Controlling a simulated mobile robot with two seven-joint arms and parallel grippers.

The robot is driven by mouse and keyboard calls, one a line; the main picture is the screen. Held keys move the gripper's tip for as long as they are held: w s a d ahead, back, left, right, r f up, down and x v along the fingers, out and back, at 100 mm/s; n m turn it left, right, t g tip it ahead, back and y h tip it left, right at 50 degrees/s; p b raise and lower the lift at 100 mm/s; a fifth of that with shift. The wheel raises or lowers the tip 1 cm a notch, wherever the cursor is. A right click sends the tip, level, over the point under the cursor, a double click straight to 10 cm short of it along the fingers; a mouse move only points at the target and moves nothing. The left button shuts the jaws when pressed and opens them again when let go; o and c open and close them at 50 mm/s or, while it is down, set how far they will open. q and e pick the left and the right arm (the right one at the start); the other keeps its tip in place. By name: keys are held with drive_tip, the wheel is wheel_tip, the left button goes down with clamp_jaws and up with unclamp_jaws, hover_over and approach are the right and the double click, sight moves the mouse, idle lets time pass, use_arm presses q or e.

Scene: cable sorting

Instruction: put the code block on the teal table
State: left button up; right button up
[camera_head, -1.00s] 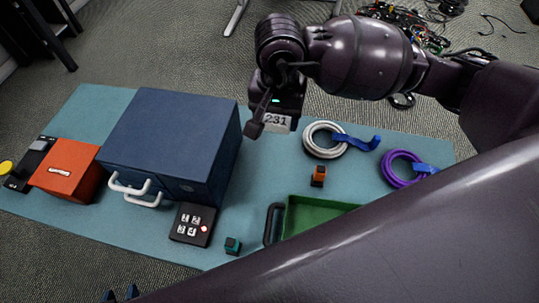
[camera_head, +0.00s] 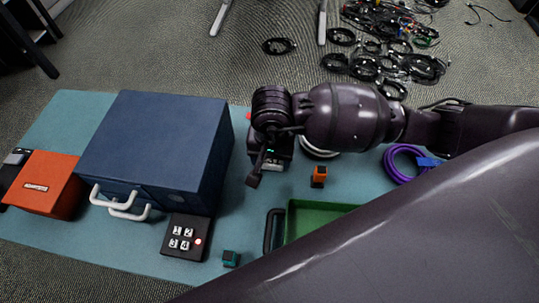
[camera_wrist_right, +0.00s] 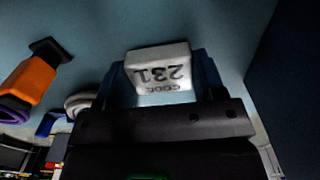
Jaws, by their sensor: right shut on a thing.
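The white code block (camera_wrist_right: 158,68), marked 231, sits between the fingers of my right gripper in the right wrist view. My right gripper (camera_head: 265,172) is shut on it, over the teal table (camera_head: 100,240), right of the blue cabinet. In the head view the gripper mostly hides the block. The wrist view shows the teal surface behind the block; I cannot tell whether they touch. My left gripper is not in view.
The blue cabinet (camera_head: 160,140) stands left of the gripper. A teal block (camera_head: 231,258) sits near the front edge. Bare table shows between cabinet and tray.

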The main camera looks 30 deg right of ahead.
drive_tip(key=shift+f, duration=0.15)
drive_tip(key=shift+f, duration=0.1)
drive_tip(key=o, duration=0.9)
drive_tip(key=shift+f, duration=0.1)
